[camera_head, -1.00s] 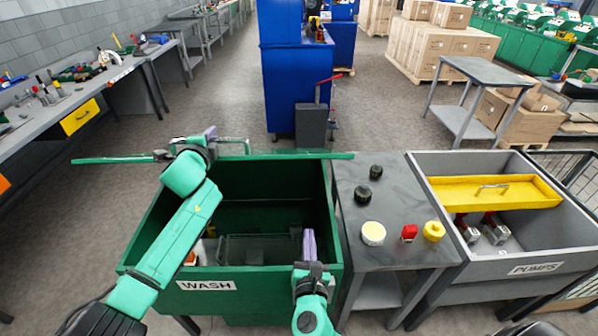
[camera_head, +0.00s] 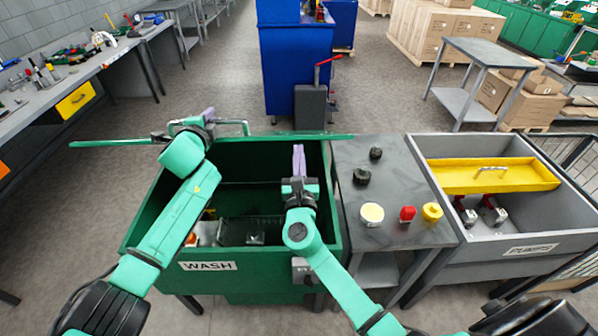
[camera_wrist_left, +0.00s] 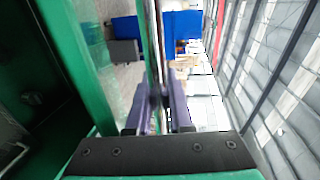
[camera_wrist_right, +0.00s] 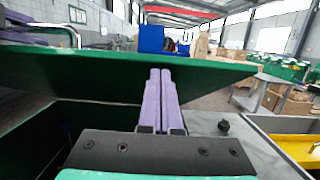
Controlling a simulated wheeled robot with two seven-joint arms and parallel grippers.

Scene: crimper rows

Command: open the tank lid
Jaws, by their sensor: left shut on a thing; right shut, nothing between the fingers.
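The green tank lid (camera_head: 110,143) stands raised, seen nearly edge-on along the back of the green WASH tank (camera_head: 152,235). The tank's inside shows below it. My left gripper (camera_head: 208,116) is shut at the left part of the lid's bar handle (camera_head: 246,128), on the lid's far side; its purple fingers (camera_wrist_left: 160,103) show in the left wrist view. My right gripper (camera_head: 299,150) is shut and empty over the tank, near the lid's near face. In the right wrist view its fingertips (camera_wrist_right: 160,75) overlap the lid (camera_wrist_right: 90,80); contact cannot be told.
A blue cabinet (camera_head: 290,70) stands behind.

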